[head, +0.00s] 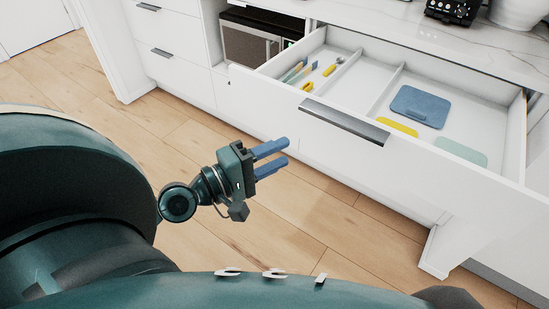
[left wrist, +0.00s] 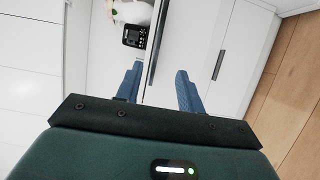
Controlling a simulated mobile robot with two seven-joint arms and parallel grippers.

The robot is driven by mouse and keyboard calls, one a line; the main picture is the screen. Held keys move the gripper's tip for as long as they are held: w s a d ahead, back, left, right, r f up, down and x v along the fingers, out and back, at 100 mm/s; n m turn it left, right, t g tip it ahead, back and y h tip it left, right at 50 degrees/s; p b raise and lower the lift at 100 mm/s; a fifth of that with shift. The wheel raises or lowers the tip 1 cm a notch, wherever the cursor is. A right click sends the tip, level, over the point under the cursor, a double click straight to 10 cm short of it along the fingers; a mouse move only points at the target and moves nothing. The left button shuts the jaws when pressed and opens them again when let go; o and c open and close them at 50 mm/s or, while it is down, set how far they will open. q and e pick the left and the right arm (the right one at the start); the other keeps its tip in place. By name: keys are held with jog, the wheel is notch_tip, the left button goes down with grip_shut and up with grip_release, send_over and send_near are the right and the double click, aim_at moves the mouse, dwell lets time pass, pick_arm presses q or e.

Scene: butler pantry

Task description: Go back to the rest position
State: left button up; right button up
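My left gripper (head: 271,155) is in the middle of the head view, in front of the open drawer and apart from it. Its two blue fingers are parallel with a gap between them, and nothing is held. My right gripper is in neither view.
A white drawer (head: 345,140) stands pulled out at the right. It holds a blue board (head: 419,106), yellow and pale green flat pieces, and several utensils (head: 332,67). A microwave (head: 250,45) sits in the cabinet. A black device (head: 453,10) stands on the counter. Wooden floor (head: 200,140) is clear.

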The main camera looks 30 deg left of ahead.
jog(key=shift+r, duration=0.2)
pick_arm(q)
jog(key=shift+s, duration=0.1)
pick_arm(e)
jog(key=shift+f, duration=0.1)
